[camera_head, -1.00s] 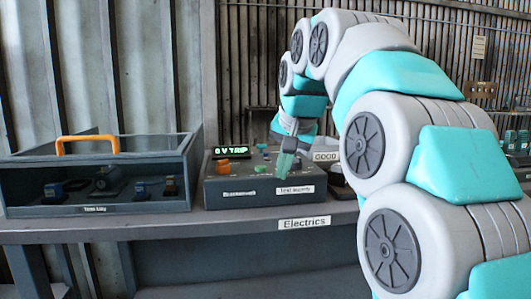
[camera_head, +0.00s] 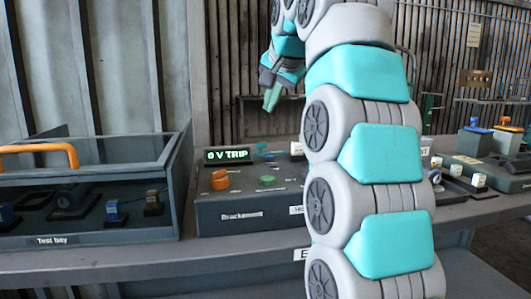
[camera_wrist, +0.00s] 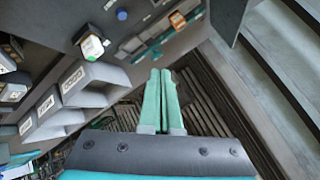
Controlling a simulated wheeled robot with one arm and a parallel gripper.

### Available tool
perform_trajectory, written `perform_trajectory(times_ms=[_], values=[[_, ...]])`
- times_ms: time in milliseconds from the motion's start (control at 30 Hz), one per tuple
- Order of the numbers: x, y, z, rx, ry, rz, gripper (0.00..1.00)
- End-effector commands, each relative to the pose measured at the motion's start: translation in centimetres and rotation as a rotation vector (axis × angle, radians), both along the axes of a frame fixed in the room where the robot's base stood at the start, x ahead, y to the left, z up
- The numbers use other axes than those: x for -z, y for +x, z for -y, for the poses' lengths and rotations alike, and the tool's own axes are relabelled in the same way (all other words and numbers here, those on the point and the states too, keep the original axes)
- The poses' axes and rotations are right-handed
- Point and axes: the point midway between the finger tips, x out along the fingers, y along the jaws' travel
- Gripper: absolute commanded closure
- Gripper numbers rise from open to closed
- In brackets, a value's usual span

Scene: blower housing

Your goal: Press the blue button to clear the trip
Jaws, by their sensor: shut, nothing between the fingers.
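The grey test supply box (camera_head: 245,213) stands on the bench in the head view. Its display (camera_head: 228,156) reads "0 V TRIP". An orange knob (camera_head: 220,180) and a green button (camera_head: 267,181) show on its top. My arm hides its right part, and I make out no blue button there. In the wrist view a small round blue button (camera_wrist: 122,14) sits on a dark grey surface near the top edge; I cannot tell for sure which unit bears it. My gripper (camera_head: 271,100) is shut and empty, raised above the supply's back side. Its fingertips also show in the wrist view (camera_wrist: 160,75), apart from the button.
A glass-topped test bay (camera_head: 90,240) with an orange handle (camera_head: 38,150) stands left of the supply. Labelled grey bins (camera_wrist: 88,82) show in the wrist view. Other units (camera_head: 480,140) stand on the right. The air above the supply's left part is clear.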

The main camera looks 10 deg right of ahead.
Motion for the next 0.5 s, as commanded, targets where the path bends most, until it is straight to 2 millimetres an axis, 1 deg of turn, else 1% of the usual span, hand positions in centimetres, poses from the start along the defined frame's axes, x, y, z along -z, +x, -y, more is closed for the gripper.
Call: perform_trajectory(times_ms=[367,500], values=[[0.09,-0.02,-0.01,0.000,0.000,-0.001,1.00],[0.50,-0.04,0.01,0.000,-0.001,-0.006,1.00]])
